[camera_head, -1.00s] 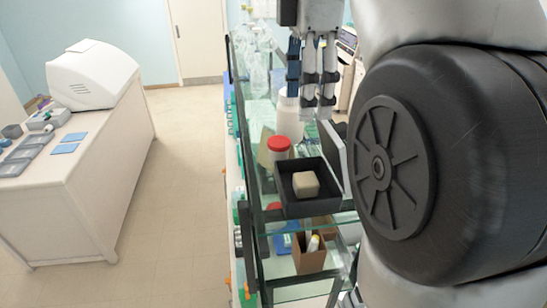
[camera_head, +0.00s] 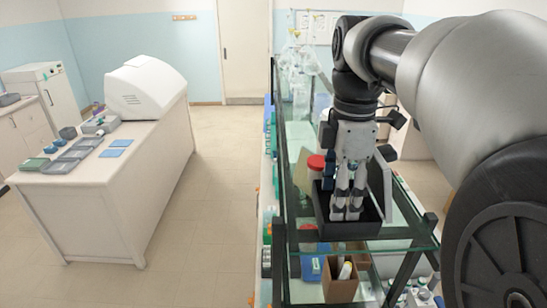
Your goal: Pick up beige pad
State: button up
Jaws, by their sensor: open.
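My gripper (camera_head: 345,212) points down into the black square tray (camera_head: 368,229) on the glass shelf. Its fingers are open, with the tips inside the tray's outline. The beige pad, a small block in the tray in the earlier view, is hidden now behind my fingers. I cannot tell whether the fingers touch it.
A red-lidded jar (camera_head: 316,163) stands just behind the tray, at left. A cardboard box (camera_head: 340,287) sits on the shelf below. A white bench (camera_head: 110,190) is at left, across open floor.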

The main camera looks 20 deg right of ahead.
jog(key=shift+f, duration=0.75)
jog(key=shift+s, duration=0.1)
jog(key=shift+c, duration=0.4)
jog(key=c, duration=0.8)
